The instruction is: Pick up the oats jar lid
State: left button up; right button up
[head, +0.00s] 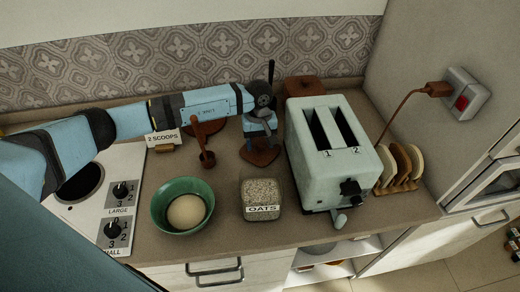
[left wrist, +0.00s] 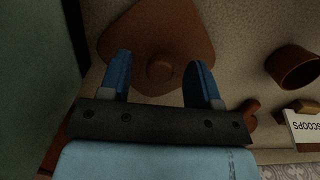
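The oats jar (head: 262,198) is a square glass jar with an OATS label. It stands without a lid on the counter, and oats show at its top. A brown rounded-square lid with a round knob (head: 260,157) lies behind it, left of the toaster. The lid fills the upper middle of the left wrist view (left wrist: 188,30). My left gripper (head: 262,138) is above the lid, pointing down. In the left wrist view its two blue fingers (left wrist: 158,65) are apart, one on each side of the knob, with gaps showing. My right gripper is not in view.
A pale green toaster (head: 330,150) stands close to the right of the lid. A brown scoop (head: 206,158) and a "2 SCOOPS" card (head: 163,138) are to the left. A green bowl (head: 160,210) sits front left. A toast rack (head: 402,168) is at the right.

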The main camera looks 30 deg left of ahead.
pick_arm(q)
jog(key=c, duration=1)
jog(key=shift+o, duration=0.2)
jog(key=shift+r, duration=0.1)
